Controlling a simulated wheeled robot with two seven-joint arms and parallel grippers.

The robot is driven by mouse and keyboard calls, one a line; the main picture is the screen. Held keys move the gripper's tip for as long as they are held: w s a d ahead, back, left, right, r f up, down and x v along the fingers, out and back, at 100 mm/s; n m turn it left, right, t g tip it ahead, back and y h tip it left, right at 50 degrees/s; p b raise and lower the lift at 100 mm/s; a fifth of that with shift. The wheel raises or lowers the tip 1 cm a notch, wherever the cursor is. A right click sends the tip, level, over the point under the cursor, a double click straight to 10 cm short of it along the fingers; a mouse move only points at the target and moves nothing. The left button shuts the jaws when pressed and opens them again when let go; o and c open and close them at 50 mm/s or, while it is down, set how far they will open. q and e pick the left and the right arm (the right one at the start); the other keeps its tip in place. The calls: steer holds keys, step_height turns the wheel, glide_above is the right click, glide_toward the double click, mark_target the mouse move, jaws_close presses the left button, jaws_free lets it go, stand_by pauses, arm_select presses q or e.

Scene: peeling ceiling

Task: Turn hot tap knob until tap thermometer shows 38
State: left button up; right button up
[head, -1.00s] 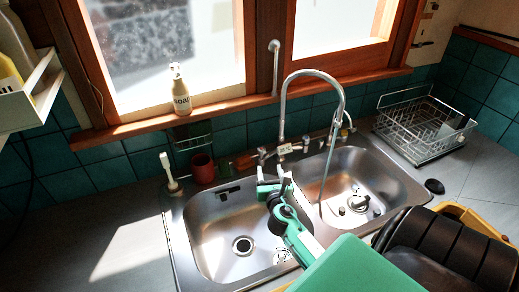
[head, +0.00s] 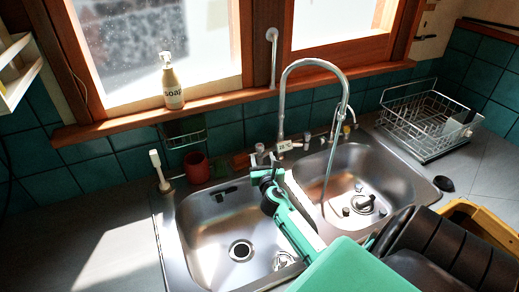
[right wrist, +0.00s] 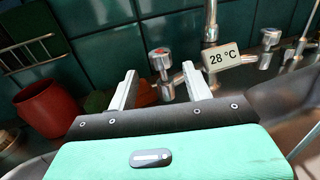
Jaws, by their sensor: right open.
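The hot tap knob (right wrist: 159,59) is a chrome knob with a red mark on its top, left of the spout base. In the head view this knob (head: 259,150) stands at the back of the sink. The tap thermometer (right wrist: 222,58) is a small white display reading 28 °C; it also shows in the head view (head: 284,146). My right gripper (right wrist: 159,72) is open and empty, its two fingers pointing at the hot knob, which appears between them. I cannot tell whether they touch it. In the head view my right gripper (head: 267,170) is just in front of the knob.
A second chrome knob (right wrist: 270,37) stands right of the thermometer. The tall curved spout (head: 283,100) rises behind the double sink (head: 192,245). A red cup (head: 196,168) stands left of the taps. A dish rack (head: 425,125) and dark plates (head: 420,245) are at right.

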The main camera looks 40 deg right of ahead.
mark_target(260, 150)
steer(key=b+x, duration=0.1)
steer(key=x, duration=0.6)
steer(key=c, duration=1)
